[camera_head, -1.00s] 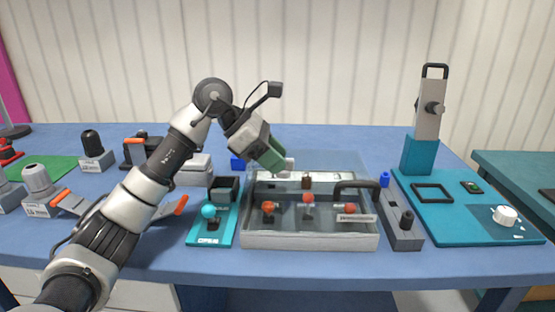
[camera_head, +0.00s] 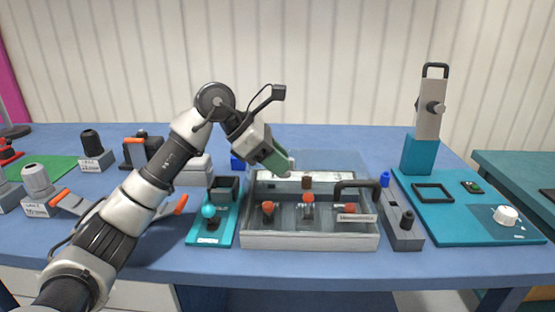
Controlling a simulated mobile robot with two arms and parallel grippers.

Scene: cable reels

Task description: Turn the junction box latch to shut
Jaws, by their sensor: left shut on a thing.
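A grey open-topped box (camera_head: 310,241) stands near the front edge of the blue table, with several red-topped parts such as this one (camera_head: 308,198) inside. I cannot tell for sure that it is the junction box. A small brown block (camera_head: 307,182) sits at its back wall; I cannot make out a latch with certainty. My left gripper (camera_head: 288,167) reaches in from the left, tilted down and right, over the back left of the box. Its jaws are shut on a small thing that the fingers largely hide. My right gripper is not in view.
A black handle (camera_head: 356,184) arches over the box's right side. A teal stand with a cyan ball (camera_head: 208,211) is close on the left, a grey block with a black knob (camera_head: 407,219) on the right. A teal board (camera_head: 460,228) lies further right.

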